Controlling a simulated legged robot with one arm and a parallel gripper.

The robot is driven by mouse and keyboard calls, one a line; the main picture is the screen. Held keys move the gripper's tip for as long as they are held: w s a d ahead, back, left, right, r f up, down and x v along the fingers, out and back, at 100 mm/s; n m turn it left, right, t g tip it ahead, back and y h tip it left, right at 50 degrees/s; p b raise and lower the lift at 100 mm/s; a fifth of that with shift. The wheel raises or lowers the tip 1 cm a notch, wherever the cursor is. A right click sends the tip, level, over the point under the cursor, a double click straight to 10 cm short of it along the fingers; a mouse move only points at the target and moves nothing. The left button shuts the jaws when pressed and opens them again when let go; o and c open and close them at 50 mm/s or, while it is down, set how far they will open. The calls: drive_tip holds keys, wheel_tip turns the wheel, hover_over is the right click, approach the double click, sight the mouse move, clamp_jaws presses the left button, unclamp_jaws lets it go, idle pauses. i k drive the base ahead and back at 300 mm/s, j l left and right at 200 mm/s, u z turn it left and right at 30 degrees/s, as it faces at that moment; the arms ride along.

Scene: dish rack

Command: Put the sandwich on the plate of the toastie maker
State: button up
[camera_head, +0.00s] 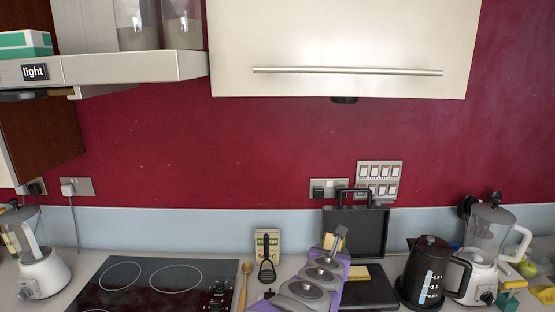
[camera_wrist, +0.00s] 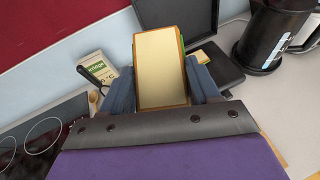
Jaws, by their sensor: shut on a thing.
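The sandwich (camera_wrist: 160,65), a pale slice with brown crust and a green edge, is held between the two blue-grey fingers of my gripper (camera_wrist: 161,88) in the wrist view. In the head view my gripper (camera_head: 337,238) hides most of the sandwich; a yellow bit (camera_head: 328,241) shows beside the fingers. The black toastie maker stands open, its lid (camera_head: 362,232) upright against the wall and its lower plate (camera_head: 372,291) flat on the counter. My gripper is left of the plate in the head view. Another small yellowish piece (camera_head: 356,271) appears on the plate's left part.
A black kettle (camera_head: 427,270) stands close right of the toastie maker, with a blender (camera_head: 489,240) beyond. A small box (camera_head: 274,241), a black utensil (camera_head: 266,268) and a wooden spoon (camera_head: 243,287) are left of my arm. A hob (camera_head: 145,285) lies further left.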

sight(358, 286)
drive_tip(key=k+l+z, duration=0.25)
drive_tip(key=k+l, duration=0.2)
drive_tip(key=l, duration=0.25)
drive_tip(key=k+l+z, duration=0.15)
drive_tip(key=l, duration=0.2)
drive_tip(key=k+l+z, duration=0.15)
drive_tip(key=l, duration=0.25)
drive_tip(key=k, duration=0.1)
